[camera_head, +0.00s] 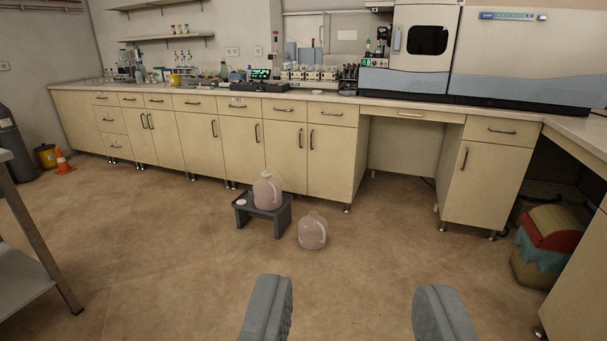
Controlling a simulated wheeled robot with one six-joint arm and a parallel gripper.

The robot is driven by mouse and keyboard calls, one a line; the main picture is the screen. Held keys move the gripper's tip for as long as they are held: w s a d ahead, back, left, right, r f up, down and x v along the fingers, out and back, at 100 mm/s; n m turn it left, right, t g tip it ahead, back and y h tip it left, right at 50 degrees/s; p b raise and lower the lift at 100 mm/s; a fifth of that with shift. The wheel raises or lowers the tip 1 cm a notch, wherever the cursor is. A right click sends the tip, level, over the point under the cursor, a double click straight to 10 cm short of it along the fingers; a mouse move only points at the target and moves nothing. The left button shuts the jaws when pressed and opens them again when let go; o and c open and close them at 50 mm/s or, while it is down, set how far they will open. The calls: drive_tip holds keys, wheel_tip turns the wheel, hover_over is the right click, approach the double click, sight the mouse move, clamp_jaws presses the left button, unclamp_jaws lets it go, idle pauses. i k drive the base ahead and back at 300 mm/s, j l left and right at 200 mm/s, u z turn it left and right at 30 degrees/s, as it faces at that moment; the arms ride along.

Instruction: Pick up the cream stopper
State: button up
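A small pale, flat round piece (241,203) lies on the left part of a low grey stool (243,218) on the floor. It may be the cream stopper, but it is too small to tell for sure. A translucent jug (267,192) stands beside it on the stool. A second jug (313,232) stands on the floor to the right of the stool. My gripper (355,285) is in the foreground, its two grey fingers wide apart with only floor showing between them. It is well short of the stool and touches nothing.
Cream cabinets (285,155) with a crowded worktop run along the back, with a large instrument (410,50) on top. A metal table (25,270) stands at left, an orange cone (62,160) behind it. A colourful bin (550,235) is at right.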

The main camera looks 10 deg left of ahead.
sight(264, 173)
drive_tip(key=i+j+u, duration=0.4)
drive_tip(key=i, duration=0.55)
drive_tip(key=i+j+u, duration=0.1)
drive_tip(key=i+u, duration=0.35)
drive_tip(key=i, duration=0.5)
drive_tip(key=i+j+z, duration=0.2)
drive_tip(key=i+z, duration=0.25)
drive_tip(key=i, duration=0.4)
drive_tip(key=i+j+z, duration=0.45)
drive_tip(key=i, duration=0.4)
drive_tip(key=i+j+z, duration=0.45)
drive_tip(key=i+j, duration=0.25)
drive_tip(key=j, duration=0.15)
